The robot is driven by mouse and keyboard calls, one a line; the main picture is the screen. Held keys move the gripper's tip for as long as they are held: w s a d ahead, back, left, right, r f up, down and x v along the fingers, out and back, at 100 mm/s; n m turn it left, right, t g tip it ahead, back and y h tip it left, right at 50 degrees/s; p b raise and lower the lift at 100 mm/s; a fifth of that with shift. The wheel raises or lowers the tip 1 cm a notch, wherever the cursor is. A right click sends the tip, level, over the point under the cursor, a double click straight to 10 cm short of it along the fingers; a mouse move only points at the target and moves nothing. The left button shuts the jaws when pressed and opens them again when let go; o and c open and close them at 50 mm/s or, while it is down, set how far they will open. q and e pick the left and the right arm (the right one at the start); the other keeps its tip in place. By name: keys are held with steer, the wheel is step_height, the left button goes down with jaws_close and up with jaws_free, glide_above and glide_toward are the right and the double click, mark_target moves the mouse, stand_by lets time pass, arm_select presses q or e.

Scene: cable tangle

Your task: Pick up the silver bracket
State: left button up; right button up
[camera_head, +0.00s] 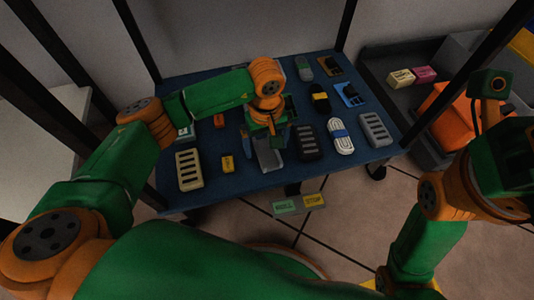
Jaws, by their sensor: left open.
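A grey metallic piece that looks like the silver bracket (269,160) lies on the blue tabletop near its front middle. Its far part is hidden under my left gripper (268,137). The left gripper is open, pointing down, just above and behind the grey piece. I cannot tell whether the fingers touch it. My right arm is folded at the right side, and its gripper fingers do not show.
The blue table (225,188) holds a white power strip (189,170) and a yellow piece (228,163) to the left. A dark strip (307,142), a white cable bundle (340,136) and another strip (375,129) lie to the right. Dark posts frame the table.

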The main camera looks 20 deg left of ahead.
arm_select(q)
steer(key=c, duration=1.6)
